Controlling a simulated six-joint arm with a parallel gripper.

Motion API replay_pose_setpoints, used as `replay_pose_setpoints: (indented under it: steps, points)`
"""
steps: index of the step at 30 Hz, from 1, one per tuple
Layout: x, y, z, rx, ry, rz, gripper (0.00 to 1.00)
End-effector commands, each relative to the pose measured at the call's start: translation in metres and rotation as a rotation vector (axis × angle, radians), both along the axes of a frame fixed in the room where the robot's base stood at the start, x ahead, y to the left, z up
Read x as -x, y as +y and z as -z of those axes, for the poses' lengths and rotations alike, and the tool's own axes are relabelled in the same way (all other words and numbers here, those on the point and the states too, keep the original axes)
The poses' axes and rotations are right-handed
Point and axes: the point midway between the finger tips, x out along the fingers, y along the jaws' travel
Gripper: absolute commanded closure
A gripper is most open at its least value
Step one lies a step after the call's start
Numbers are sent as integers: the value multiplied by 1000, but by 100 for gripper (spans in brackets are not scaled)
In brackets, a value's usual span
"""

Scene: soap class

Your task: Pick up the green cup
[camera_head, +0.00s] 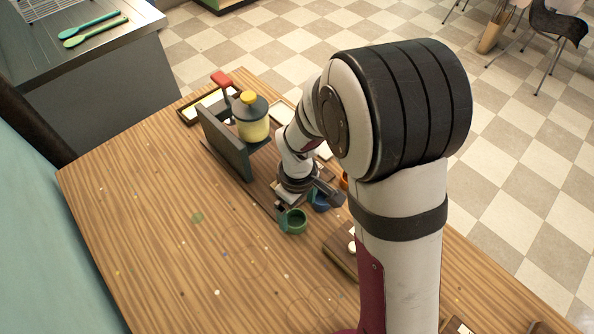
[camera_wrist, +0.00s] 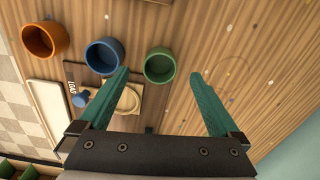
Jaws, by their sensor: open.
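The green cup (camera_head: 293,221) stands on the wooden table in the head view, just beyond the tip of my arm. In the wrist view the green cup (camera_wrist: 159,65) lies ahead of and between my two teal fingers, nearer the left one. My gripper (camera_wrist: 162,75) is open and empty, and its fingers do not appear to touch the cup. In the head view my gripper (camera_head: 296,208) is partly hidden by my own wrist.
A blue cup (camera_wrist: 104,56) stands left of the green cup, by the left fingertip. An orange cup (camera_wrist: 44,39) is farther left. A yellow jar (camera_head: 252,118) and a dark upright board (camera_head: 226,143) stand behind. The table's left part is mostly clear.

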Motion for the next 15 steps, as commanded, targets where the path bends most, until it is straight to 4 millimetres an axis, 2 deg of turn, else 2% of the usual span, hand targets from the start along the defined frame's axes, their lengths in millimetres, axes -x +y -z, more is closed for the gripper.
replay_pose_setpoints:
  steps: [9,15]
  points:
    - [0,1,54,1,3,3,2]
    - [-1,2,59,0,0,3,2]
